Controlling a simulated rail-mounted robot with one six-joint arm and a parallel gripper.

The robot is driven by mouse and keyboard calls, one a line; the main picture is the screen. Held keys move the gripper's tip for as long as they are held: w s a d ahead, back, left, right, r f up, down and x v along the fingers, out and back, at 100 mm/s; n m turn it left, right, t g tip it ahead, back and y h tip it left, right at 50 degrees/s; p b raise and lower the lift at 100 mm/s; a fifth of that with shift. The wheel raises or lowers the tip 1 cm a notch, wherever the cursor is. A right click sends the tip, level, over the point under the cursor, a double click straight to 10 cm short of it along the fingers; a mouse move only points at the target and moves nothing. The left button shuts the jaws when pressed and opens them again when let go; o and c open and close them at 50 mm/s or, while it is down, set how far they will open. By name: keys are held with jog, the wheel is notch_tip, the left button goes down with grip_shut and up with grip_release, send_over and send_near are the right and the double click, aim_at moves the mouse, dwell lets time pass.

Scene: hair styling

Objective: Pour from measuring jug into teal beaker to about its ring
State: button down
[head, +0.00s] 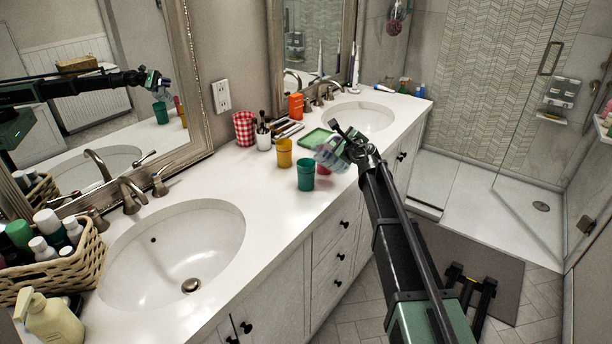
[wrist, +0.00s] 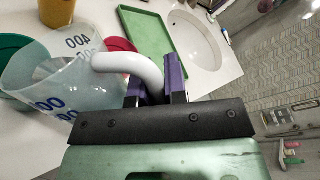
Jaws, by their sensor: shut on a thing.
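The clear measuring jug (head: 329,157) is held above the counter and looks tilted, just right of the teal beaker's top in the head view. My gripper (head: 352,150) is shut on its white handle; the wrist view shows the jug (wrist: 48,88) with blue numbers and the handle between my purple finger pads (wrist: 156,80). The teal beaker (head: 306,177) stands upright near the counter's front edge. It is partly hidden behind the jug in the wrist view (wrist: 8,46). Its ring, its fill level and any stream of liquid cannot be made out.
A yellow cup (head: 284,152) stands behind the teal beaker. A green tray (head: 311,140) lies further back. A red object (wrist: 122,45) is beside the jug in the wrist view. A checkered cup (head: 244,128) stands by the wall. Two sinks flank this area; counter left of the beaker is clear.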

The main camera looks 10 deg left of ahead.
dwell(0.3)
jog(key=shift+a+r+n+p, duration=0.25)
jog(key=shift+r+n+p, duration=0.15)
jog(key=shift+r+p, duration=0.1)
jog(key=shift+s+f, duration=0.1)
jog(key=shift+a+r+n+h+p, duration=0.35)
jog(key=shift+r+n, duration=0.1)
jog(key=shift+n, duration=0.15)
